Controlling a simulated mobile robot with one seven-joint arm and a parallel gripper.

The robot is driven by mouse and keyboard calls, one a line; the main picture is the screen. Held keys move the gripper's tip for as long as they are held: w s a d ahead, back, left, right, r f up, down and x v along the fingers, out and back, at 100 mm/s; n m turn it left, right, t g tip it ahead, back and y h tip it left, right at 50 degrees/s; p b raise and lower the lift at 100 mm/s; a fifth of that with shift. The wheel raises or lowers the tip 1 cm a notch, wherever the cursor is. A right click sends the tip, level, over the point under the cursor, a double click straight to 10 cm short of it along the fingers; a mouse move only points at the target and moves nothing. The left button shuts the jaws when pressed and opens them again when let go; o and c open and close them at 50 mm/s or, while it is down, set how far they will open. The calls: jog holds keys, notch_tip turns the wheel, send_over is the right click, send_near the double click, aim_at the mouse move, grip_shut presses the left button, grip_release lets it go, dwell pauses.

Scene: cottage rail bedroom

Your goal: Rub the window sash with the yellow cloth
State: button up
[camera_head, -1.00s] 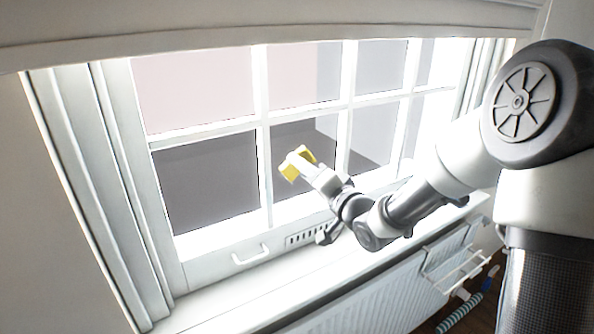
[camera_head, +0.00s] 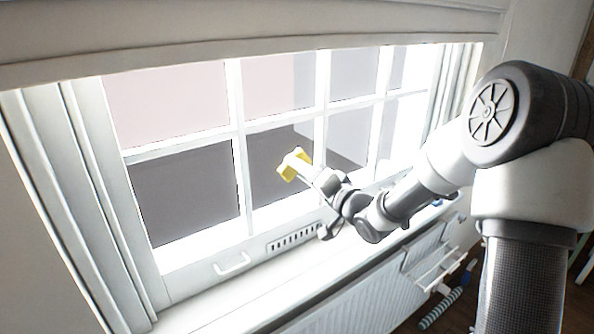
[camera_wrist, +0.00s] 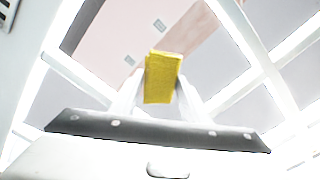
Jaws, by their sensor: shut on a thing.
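The window sash (camera_head: 241,160) is a white frame with glazing bars around several panes, and it fills the middle of the head view. Its bars also cross the wrist view (camera_wrist: 245,35). The yellow cloth (camera_head: 291,170) is a small folded piece in front of a lower middle pane. My gripper (camera_head: 304,171) is shut on the cloth, which also shows between the fingers in the wrist view (camera_wrist: 163,78). I cannot tell whether the cloth touches the window. The cloth hides part of the pane and of my fingertips.
A white sill (camera_head: 245,300) runs below the window, with a handle (camera_head: 232,265) and a vent (camera_head: 293,240) on the lower rail. A white radiator (camera_head: 365,290) stands under the sill, with a rack (camera_head: 437,272) on it. A striped roll (camera_head: 441,308) lies at lower right.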

jog(key=p+v, duration=0.1)
jog(key=v, duration=0.5)
dwell(0.4)
jog(key=v, duration=0.3)
jog(key=shift+p, duration=0.4)
